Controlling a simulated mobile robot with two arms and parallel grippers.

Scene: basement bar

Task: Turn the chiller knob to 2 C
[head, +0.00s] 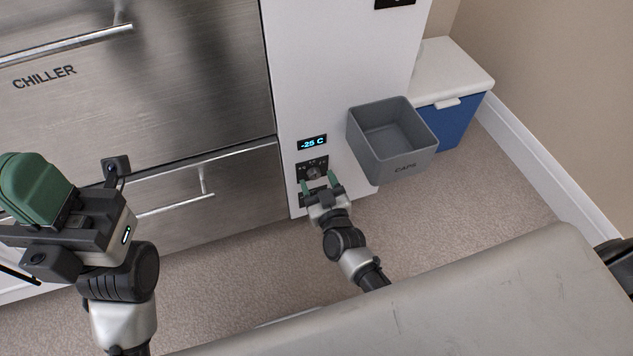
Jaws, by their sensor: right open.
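The chiller (160,75) is a steel front with drawers and the word CHILLER at upper left. On the white panel (300,60) beside it, a small display (312,143) reads -25 C. The dark round knob (313,172) sits on a black plate just below the display. My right gripper (318,182) is open, its green fingertips on either side of the knob's lower part; I cannot tell if they touch it. My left gripper (35,190) is raised at the left, near the camera; its finger opening is not clear.
A grey bin (405,155) marked CAPS is fixed on the panel, right of the knob and close to my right gripper. A blue box with a white lid (455,75) stands behind it by the wall. Drawer handles (165,205) stick out at left. Carpet is open below.

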